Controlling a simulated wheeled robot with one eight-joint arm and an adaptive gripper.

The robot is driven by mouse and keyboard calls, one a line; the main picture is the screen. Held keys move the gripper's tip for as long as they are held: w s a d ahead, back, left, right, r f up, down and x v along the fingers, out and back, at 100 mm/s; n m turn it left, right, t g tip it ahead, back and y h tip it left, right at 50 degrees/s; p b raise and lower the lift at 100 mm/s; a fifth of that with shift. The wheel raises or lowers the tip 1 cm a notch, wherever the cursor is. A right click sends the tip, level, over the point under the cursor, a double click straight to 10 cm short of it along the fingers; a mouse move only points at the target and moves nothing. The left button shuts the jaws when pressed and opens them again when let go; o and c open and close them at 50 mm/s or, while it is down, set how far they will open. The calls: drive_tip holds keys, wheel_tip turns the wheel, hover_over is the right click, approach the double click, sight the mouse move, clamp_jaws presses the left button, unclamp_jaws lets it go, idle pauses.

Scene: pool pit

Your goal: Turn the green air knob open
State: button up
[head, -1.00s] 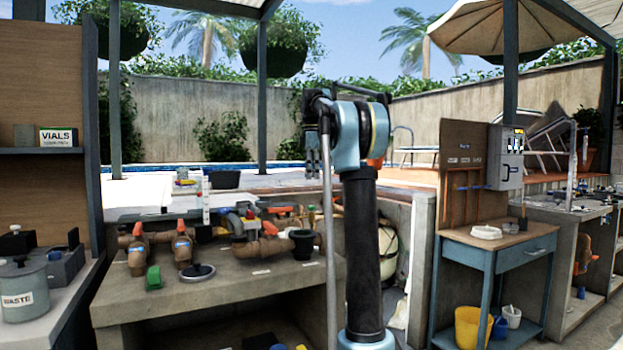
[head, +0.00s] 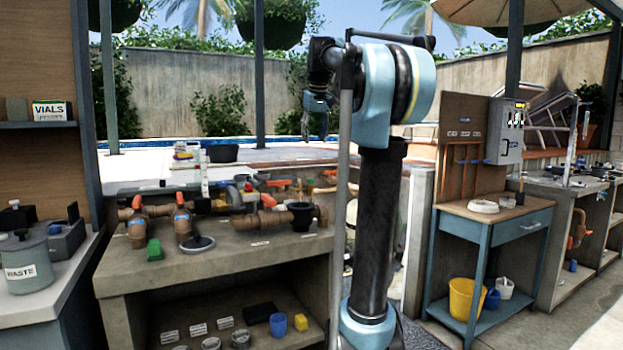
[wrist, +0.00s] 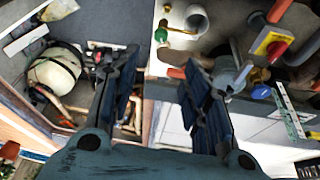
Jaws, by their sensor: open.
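A small green knob (wrist: 161,33) sits beside a brass fitting (wrist: 180,44) near the top middle of the wrist view. It is small there, and I cannot tell how it is turned. I cannot make it out surely in the head view. My gripper (wrist: 158,60) is open and empty, with dark blue finger pads apart and pointing toward the bench. The knob shows beyond the fingertips, between them, and no contact shows. In the head view my gripper (head: 316,128) hangs above the back of the pipe bench (head: 240,243).
A white tank (wrist: 55,72) is at left. A green block (head: 155,250) and black cup (head: 301,215) stand on the bench. A blue side table (head: 490,225) stands right.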

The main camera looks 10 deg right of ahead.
sight(310, 182)
drive_tip(key=shift+m, duration=0.9)
drive_tip(key=x, duration=1.7)
drive_tip(key=shift+w+r, duration=0.1)
clamp_jaws()
